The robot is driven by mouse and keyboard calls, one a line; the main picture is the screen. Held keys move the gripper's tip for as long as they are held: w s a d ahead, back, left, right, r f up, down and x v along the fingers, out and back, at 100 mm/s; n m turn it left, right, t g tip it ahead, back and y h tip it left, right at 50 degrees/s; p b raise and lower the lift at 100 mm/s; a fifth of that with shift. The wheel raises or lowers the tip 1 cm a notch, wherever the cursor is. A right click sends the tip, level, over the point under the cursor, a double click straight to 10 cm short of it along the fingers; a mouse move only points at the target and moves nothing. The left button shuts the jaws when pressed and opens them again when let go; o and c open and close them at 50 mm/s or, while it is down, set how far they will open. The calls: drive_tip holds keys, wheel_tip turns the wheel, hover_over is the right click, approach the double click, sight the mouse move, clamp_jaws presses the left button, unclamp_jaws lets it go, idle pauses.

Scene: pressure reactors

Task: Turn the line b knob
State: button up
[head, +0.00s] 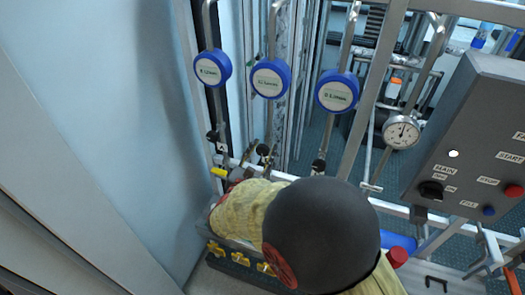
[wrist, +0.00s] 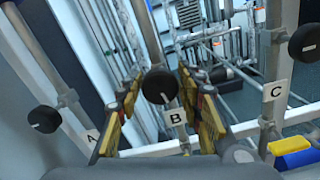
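Gaps show between knob and fingers; I see no contact, and depth is hard to judge. In the head view the middle black knob (head: 263,150) sits below a blue gauge (head: 270,78).
Knob A (wrist: 44,119) is left and knob C (wrist: 304,43) is right. A yellow-handled valve (wrist: 290,146) is at lower right. Upright pipes and frame bars stand close around. A control box (head: 470,140) is at the right in the head view.

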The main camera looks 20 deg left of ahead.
drive_tip(key=shift+o, duration=1.4)
drive_tip(key=s, duration=1.2)
drive_tip(key=shift+a, duration=0.45)
